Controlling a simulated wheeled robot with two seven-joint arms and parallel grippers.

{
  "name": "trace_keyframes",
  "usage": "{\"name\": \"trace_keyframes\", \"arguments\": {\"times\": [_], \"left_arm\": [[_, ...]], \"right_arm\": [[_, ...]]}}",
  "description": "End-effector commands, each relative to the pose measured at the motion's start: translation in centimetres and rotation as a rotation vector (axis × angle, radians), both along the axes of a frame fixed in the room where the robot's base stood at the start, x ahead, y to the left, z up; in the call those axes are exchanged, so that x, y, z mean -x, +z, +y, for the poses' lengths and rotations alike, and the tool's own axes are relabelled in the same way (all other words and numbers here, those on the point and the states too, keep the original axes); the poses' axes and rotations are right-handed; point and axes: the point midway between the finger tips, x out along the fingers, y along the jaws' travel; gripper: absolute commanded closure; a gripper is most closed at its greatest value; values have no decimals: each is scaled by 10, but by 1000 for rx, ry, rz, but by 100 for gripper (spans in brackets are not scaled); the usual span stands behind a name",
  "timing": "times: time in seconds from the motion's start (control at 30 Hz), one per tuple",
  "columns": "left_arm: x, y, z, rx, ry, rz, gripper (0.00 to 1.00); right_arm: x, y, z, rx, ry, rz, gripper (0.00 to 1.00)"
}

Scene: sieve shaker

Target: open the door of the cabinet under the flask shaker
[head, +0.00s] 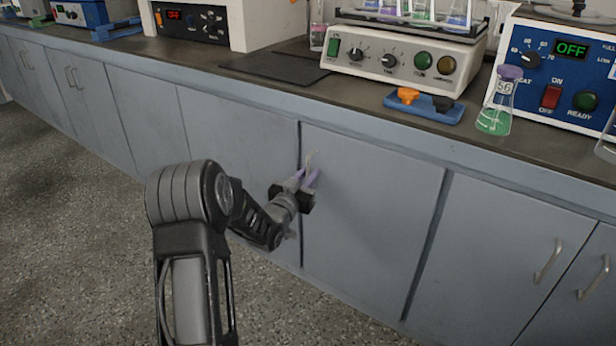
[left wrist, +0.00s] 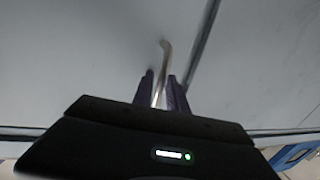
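The flask shaker (head: 395,62) is a cream unit with knobs and several flasks on top, standing on the bench. Below it is a grey-blue cabinet door (head: 370,220) with dark seams on both sides. It looks about flush with its neighbours; I cannot tell if it is slightly ajar. Its metal handle (head: 309,160) is near the upper left corner, and shows in the left wrist view (left wrist: 165,50). My left gripper (head: 308,178) is at this handle, its purple fingers (left wrist: 161,82) on either side of the bar, with small gaps showing. My right gripper is out of view.
The dark bench top (head: 340,92) overhangs the doors. A blue tray (head: 425,110) with orange and black items and a flask of green liquid (head: 497,105) stand near its front edge. Other door handles (head: 548,260) are at right. The speckled floor (head: 90,240) is clear at left.

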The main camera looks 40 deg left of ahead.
Motion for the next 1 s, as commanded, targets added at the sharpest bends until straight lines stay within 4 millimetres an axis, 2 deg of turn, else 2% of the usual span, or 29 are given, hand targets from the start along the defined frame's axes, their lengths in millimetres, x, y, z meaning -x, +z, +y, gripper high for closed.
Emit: {"name": "trace_keyframes", "arguments": {"times": [0.1, 0.33, 1.0], "left_arm": [[0, 0, 0, 0, 0, 0, 81], [0, 0, 0, 0, 0, 0, 100], [0, 0, 0, 0, -1, 0, 100]], "right_arm": [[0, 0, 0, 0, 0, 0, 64], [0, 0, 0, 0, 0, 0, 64], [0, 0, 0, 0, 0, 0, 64]]}}
